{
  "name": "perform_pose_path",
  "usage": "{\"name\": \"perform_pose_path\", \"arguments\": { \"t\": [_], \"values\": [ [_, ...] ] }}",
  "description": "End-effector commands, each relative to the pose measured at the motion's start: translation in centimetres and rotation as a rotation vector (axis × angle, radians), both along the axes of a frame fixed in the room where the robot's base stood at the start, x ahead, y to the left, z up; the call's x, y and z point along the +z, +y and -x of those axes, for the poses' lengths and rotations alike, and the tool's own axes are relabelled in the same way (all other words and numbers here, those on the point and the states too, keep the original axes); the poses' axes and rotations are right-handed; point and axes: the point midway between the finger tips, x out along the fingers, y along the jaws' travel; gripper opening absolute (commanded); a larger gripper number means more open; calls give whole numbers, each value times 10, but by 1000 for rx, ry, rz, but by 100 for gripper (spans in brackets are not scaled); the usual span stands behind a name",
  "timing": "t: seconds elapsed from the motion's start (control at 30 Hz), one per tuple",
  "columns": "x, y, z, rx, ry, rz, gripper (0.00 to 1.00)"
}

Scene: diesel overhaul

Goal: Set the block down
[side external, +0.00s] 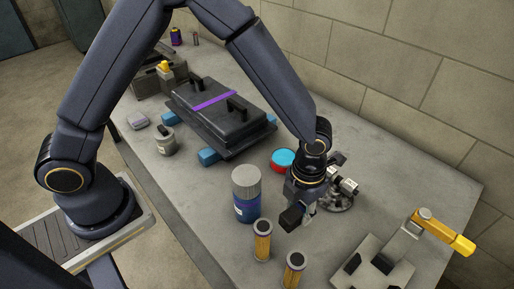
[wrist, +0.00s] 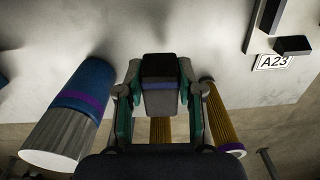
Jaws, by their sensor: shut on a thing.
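My gripper (side external: 301,214) is over the bench and shut on a small dark block (side external: 291,217). In the wrist view, the block (wrist: 160,84) sits between the two green-edged fingers of my gripper (wrist: 159,92), with a black top part and a grey lower face. The bench top (side external: 220,188) shows below and around it. I cannot tell whether the block touches the bench or hangs just above it.
A blue canister with a grey cap (side external: 247,196) stands left of my gripper. Two yellow filters (side external: 262,240) (side external: 294,269) stand in front. A grey fixture (side external: 372,266) with a yellow handle (side external: 445,236) is at right. A red-and-blue round tin (side external: 283,160) and metal part (side external: 344,190) are close behind.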

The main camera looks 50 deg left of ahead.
Motion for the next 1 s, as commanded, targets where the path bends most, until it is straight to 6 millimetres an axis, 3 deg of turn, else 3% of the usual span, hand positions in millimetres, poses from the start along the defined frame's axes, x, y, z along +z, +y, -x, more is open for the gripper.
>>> {"name": "perform_pose_path", "arguments": {
  "t": [0.17,0.33,0.47,0.7,0.8,1.0],
  "values": [
    [26,7,-5,47,-4,0,0],
    [36,43,-23,301,-9,-2,0],
    [42,87,-38,674,-16,-2,0],
    [51,156,-48,1489,-18,2,0],
    [54,175,-48,1787,-18,4,0],
    [56,200,-45,2210,-14,6,0]
  ]
}}
